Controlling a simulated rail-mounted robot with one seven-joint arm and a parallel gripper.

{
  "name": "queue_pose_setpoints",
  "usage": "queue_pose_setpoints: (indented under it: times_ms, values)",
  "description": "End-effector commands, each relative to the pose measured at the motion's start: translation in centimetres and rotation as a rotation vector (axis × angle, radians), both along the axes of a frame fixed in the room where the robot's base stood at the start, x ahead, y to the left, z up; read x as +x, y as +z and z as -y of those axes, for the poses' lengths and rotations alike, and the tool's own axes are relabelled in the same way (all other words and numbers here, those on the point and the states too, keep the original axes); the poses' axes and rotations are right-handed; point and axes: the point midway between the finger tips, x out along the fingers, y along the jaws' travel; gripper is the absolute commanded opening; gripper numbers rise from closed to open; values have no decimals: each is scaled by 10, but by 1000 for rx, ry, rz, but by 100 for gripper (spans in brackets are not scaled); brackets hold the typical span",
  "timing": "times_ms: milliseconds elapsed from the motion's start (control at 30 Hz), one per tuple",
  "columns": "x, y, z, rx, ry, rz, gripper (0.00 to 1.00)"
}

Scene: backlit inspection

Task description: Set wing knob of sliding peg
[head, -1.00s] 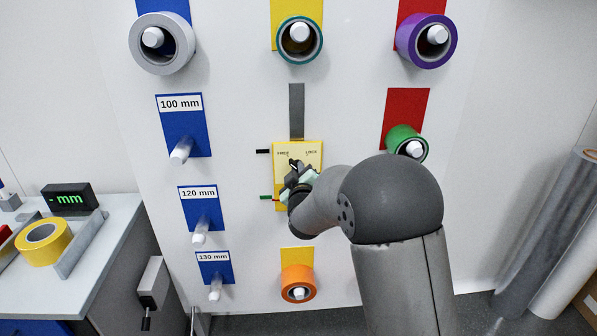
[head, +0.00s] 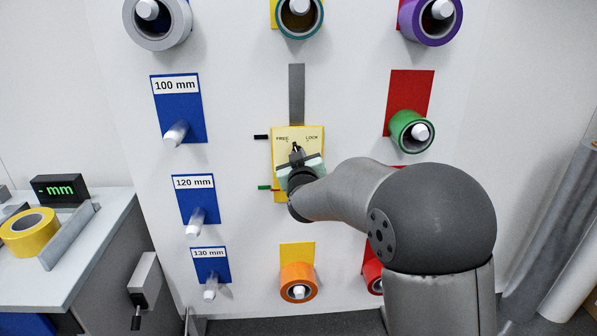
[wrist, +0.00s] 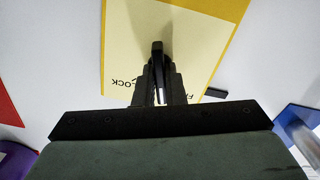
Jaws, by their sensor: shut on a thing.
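The sliding peg's yellow plate (head: 312,135) is on the white board, with the words FREE on its left and LOCK on its right. In the wrist view the yellow plate (wrist: 125,45) fills the upper middle. The dark wing knob (wrist: 157,50) stands out from it, between the two words. My gripper (wrist: 160,88) is shut on the wing knob, a finger on each side. In the head view my gripper (head: 297,158) is in front of the plate's middle. The peg itself is not clearly visible behind my gripper and wrist.
A grey slot strip (head: 296,93) runs above the plate. A black mark (head: 262,137) and a green mark (head: 264,187) lie at its left. A green roll (head: 398,130) hangs to the right and an orange roll (head: 285,281) below, both on pegs.

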Motion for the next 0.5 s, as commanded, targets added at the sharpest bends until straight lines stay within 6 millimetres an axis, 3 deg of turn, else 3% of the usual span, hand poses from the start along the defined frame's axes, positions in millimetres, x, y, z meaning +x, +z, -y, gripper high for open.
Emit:
queue_pose_setpoints:
  times_ms: [500]
  values:
    - [0,-5,0,488,1,-71,0]
